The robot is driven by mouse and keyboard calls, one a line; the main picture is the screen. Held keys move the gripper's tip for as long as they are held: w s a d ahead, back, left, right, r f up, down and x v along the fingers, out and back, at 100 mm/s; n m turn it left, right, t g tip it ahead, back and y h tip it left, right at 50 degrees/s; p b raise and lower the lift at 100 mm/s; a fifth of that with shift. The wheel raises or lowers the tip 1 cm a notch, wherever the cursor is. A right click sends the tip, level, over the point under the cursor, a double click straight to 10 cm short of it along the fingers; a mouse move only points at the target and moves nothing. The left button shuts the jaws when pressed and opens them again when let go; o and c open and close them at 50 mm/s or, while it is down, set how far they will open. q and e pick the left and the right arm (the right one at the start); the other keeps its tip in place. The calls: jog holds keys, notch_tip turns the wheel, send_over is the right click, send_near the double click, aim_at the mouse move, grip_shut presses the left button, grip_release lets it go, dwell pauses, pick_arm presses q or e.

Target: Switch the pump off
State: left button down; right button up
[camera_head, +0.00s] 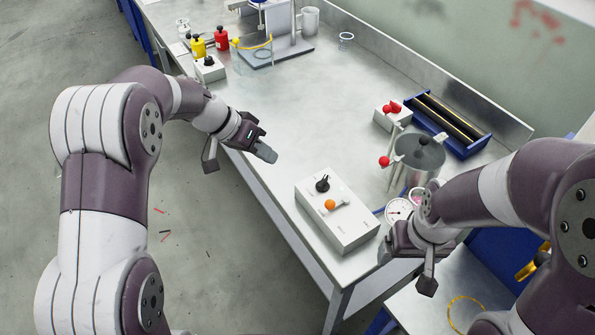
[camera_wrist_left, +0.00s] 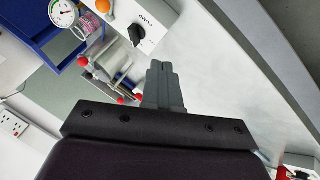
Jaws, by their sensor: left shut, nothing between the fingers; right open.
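A white control box (camera_head: 335,213) with a black knob (camera_head: 322,184) and an orange ball on a lever (camera_head: 330,204) lies at the table's near edge. In the left wrist view its black knob (camera_wrist_left: 136,34) and orange ball (camera_wrist_left: 102,6) show beyond my fingers. Lettering beside the knob is too small to read. My left gripper (camera_head: 267,154) is shut and empty, above the table edge, left of the box and apart from it. Its closed fingers show in the left wrist view (camera_wrist_left: 158,68). My right gripper (camera_head: 384,256) is open, right of the box; its fingers are mostly hidden.
A metal pot (camera_head: 419,158), a red-ball lever (camera_head: 384,161), a gauge (camera_head: 398,210) and a blue tray (camera_head: 446,122) stand to the right. A smaller black-knobbed box (camera_head: 209,69) and yellow and red bottles (camera_head: 222,39) stand at the far left. The table's middle is clear.

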aim_at(317, 185)
pick_arm(q)
jog(key=x, duration=1)
jog(key=shift+s, duration=0.1)
jog(key=d, duration=0.1)
jog(key=s+d+p, duration=0.1)
jog(key=d, duration=0.1)
jog(key=shift+s+r, duration=0.15)
jog(key=shift+s, duration=0.1)
jog(key=shift+s+d, duration=0.1)
jog(key=shift+d, duration=0.2)
